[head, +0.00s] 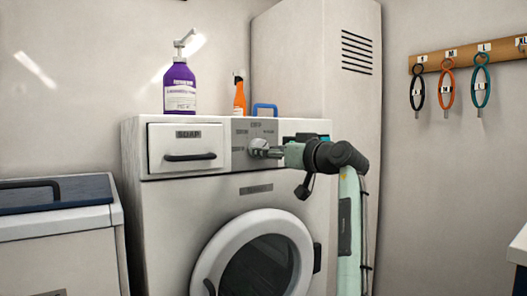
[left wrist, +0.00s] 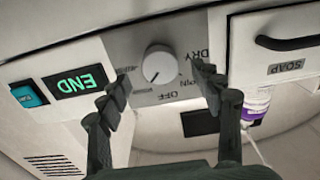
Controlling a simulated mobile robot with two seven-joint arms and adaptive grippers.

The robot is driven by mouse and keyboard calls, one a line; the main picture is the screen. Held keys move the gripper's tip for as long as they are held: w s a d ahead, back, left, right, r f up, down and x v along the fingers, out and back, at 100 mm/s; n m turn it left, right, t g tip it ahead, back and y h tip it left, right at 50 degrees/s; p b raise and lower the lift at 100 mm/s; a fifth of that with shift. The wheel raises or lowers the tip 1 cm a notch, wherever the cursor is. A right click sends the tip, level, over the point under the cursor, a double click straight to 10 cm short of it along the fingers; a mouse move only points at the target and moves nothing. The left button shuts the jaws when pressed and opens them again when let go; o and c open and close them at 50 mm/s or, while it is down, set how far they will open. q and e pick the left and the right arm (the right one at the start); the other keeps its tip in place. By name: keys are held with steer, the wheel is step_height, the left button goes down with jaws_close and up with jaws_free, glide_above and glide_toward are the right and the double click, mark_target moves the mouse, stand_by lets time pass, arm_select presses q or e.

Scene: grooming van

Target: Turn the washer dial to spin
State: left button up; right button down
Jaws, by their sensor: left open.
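The washer dial (left wrist: 160,64) is a round pale knob on a grey panel (left wrist: 130,48), upside down in the left wrist view. Its dark pointer line is towards the picture's bottom, near the OFF label. DRY is printed to the right of the dial; another label beside OFF is partly readable. My left gripper (left wrist: 160,82) is open, its dark fingers on either side of the dial, with gaps between them and the knob. In the head view my left gripper (head: 266,149) is at the panel and partly covers the dial (head: 258,146). My right gripper is not in view.
The soap drawer (head: 187,147) is left of the panel on the washer (head: 165,220). A lit END display (left wrist: 80,82) and a teal button (left wrist: 28,94) are beside the panel. A purple bottle (head: 179,88) and an orange bottle (head: 239,98) stand on top. The round door (head: 212,262) is below.

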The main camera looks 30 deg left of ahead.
mark_target(259, 143)
arm_select(q)
steer(key=x, duration=0.3)
steer(key=shift+w+a, duration=0.1)
steer(key=shift+a, duration=0.05)
steer(key=shift+c, duration=0.2)
steer(key=c, duration=1.1)
